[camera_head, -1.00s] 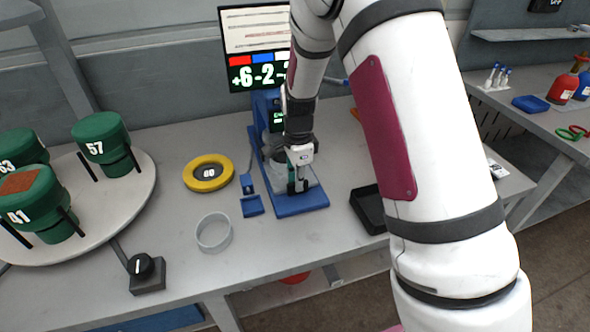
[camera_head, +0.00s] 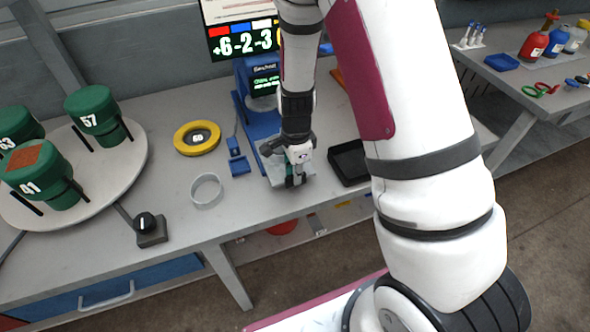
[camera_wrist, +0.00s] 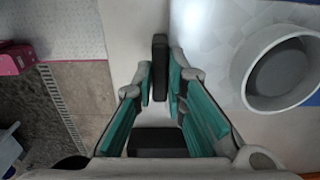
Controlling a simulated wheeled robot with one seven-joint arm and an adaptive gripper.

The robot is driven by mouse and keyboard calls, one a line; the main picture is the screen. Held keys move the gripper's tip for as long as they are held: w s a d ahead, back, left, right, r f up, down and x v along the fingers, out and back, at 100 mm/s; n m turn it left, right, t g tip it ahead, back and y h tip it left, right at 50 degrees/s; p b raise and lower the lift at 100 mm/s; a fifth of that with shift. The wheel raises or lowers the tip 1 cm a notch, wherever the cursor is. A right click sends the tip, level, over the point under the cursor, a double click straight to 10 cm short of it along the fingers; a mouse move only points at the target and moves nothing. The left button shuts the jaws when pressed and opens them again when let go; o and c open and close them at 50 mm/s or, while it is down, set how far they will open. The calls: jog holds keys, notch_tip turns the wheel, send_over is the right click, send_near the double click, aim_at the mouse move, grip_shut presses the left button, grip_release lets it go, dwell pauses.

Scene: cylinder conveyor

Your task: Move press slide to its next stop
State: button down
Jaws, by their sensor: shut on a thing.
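The press (camera_head: 264,78) is blue with a lit screen and stands at the back of the bench. Its pale slide plate (camera_head: 273,168) reaches forward toward the bench's front edge. My gripper (camera_head: 296,176) is low at the plate's front. In the wrist view, my gripper's teal finger pads (camera_wrist: 160,75) are shut around the slide's dark upright handle (camera_wrist: 160,50). A grey round cup (camera_wrist: 280,72) sits on the plate right of the handle. In the head view my gripper and wrist hide the cup and most of the handle.
A yellow ring weight (camera_head: 197,138) marked 60, a clear ring (camera_head: 206,190) and a small blue holder (camera_head: 238,163) lie left of the press. A black tray (camera_head: 347,163) is close on the right. A turntable (camera_head: 118,175) with green weights and a black knob (camera_head: 146,222) are farther left.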

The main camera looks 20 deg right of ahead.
jog(key=shift+s, duration=0.35)
jog(key=c, duration=1.6)
grip_release()
jog(key=shift+w, duration=0.1)
jog(key=shift+r, duration=0.2)
notch_tip(320, 180, up, 12)
jog(key=shift+f, duration=0.25)
